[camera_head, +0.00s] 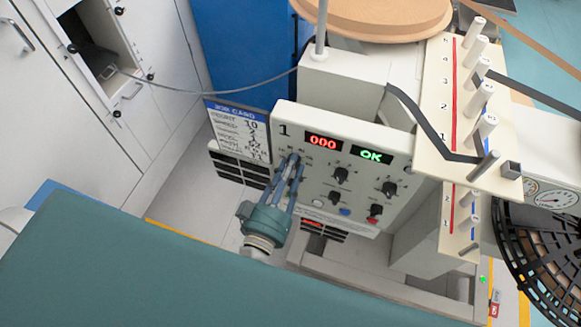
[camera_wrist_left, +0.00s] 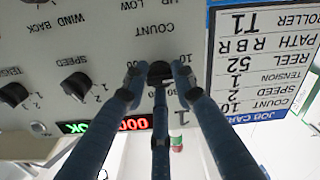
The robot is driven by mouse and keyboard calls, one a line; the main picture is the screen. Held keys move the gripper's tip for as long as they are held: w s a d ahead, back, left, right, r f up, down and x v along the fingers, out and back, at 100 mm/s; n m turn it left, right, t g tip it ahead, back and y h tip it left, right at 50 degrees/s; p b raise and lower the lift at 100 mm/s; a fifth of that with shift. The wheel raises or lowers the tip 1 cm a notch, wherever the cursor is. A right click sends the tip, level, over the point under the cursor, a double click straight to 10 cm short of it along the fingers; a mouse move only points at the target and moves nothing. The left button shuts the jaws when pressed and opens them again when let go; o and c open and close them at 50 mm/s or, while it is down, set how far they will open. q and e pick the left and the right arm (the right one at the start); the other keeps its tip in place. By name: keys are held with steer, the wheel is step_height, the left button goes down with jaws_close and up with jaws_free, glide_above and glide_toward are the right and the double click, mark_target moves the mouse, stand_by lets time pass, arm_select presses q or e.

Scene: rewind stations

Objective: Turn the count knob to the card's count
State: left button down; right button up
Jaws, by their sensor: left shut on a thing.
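The station's control panel (camera_head: 345,165) carries a red display (camera_head: 323,142) reading 000 and a green one (camera_head: 371,155) reading OK. My left gripper (camera_head: 290,160) is shut on the count knob at the panel's left side. In the left wrist view the black count knob (camera_wrist_left: 160,70) shows upside down between the fingers, below the word COUNT. The fingers hide parts of its scale, and I cannot tell which number it points to. The job card (camera_head: 240,130) hangs left of the panel. In the left wrist view the card (camera_wrist_left: 262,62) reads COUNT 10. My right gripper is not in view.
The speed knob (camera_wrist_left: 77,86) and tension knob (camera_wrist_left: 13,95) lie beside the count knob. A roller board (camera_head: 437,110) with several pegs and a dark strap stands right of the panel. A black spoked reel (camera_head: 545,255) is at far right. An open cabinet (camera_head: 95,45) is upper left.

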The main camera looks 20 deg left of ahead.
arm_select(q)
steer(key=c, duration=1.4)
jaws_free()
steer(key=shift+s, duration=0.1)
steer(key=s, duration=1.2)
steer(key=shift+a, duration=0.25)
steer(key=shift+w, duration=0.1)
